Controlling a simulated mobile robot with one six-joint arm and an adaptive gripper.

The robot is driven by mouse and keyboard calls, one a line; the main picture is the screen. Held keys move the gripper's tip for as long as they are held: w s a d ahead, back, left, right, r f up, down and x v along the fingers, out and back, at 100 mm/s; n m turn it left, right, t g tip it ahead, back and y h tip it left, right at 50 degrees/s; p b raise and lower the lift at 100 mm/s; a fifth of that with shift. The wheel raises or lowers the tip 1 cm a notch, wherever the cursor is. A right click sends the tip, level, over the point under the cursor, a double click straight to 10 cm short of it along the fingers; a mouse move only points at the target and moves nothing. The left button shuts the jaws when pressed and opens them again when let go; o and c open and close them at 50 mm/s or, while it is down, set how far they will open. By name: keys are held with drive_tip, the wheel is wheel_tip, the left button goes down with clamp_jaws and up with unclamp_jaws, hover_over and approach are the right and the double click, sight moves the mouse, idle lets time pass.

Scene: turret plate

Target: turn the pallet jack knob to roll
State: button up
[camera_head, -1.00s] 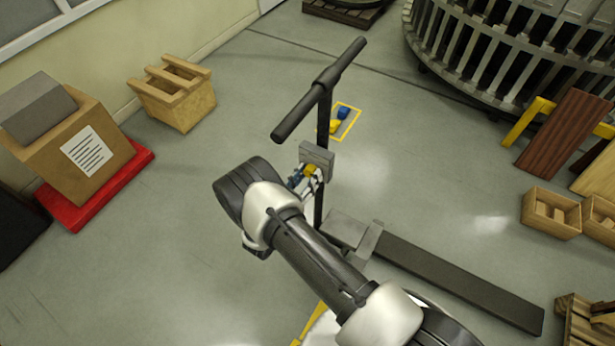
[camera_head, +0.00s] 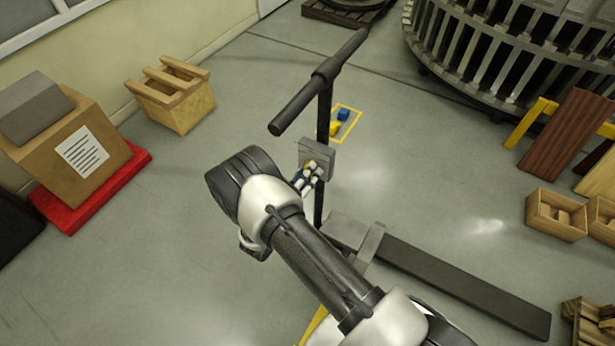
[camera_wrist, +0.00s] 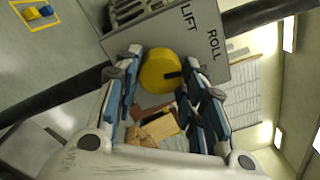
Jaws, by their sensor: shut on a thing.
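The pallet jack's grey plate (camera_head: 318,156) sits on its upright post (camera_head: 325,108), below the black handle bar (camera_head: 318,84). In the wrist view, the yellow round knob (camera_wrist: 158,68) stands out from the plate (camera_wrist: 150,32), which reads LIFT and ROLL. A dark mark on the knob points to the picture's right, on the side of ROLL; its exact alignment is unclear. My gripper (camera_wrist: 164,80) is shut on the knob, one finger on each side. In the head view, my gripper (camera_head: 307,177) meets the plate's front and mostly hides the knob.
The jack's forks (camera_head: 460,280) extend to the lower right. A yellow floor square (camera_head: 351,126) lies behind the post. A carton (camera_head: 95,150) on a red base (camera_head: 95,200) and a wooden crate (camera_head: 175,98) stand left.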

drive_tip(key=shift+n, duration=0.7)
drive_tip(key=o, duration=1.1)
drive_tip(key=shift+c, duration=0.2)
drive_tip(key=v, duration=1.2)
